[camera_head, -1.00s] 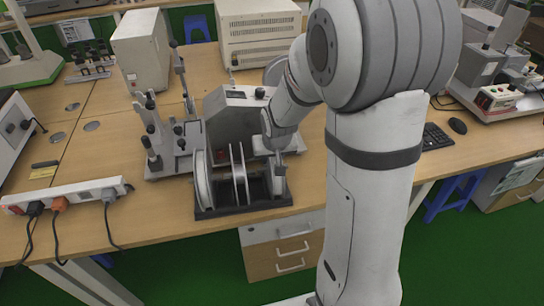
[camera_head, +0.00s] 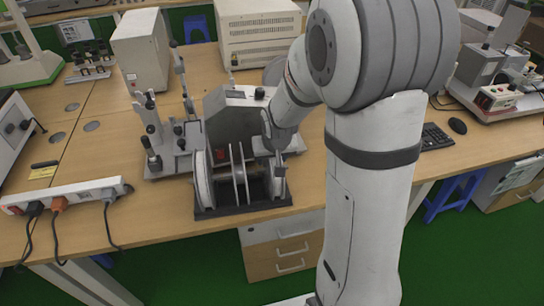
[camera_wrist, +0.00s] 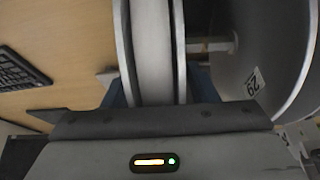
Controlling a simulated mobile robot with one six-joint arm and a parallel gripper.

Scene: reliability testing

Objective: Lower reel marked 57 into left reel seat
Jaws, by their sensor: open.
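In the head view a black reel stand (camera_head: 245,209) sits at the table's front edge. A reel stands upright at its left end (camera_head: 203,180), and another stands near its middle (camera_head: 239,176). My gripper (camera_head: 278,155) is low over the stand's right end, by a third reel (camera_head: 278,180) partly hidden by my arm. In the wrist view a reel with a pale hub (camera_wrist: 152,50) is edge-on in front of my gripper (camera_wrist: 155,112).
A grey machine (camera_head: 232,115) stands right behind the stand, with metal fixtures (camera_head: 160,135) to its left. A white power strip (camera_head: 75,195) lies at left. A keyboard (camera_head: 435,137) and mouse (camera_head: 457,126) lie right of my arm.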

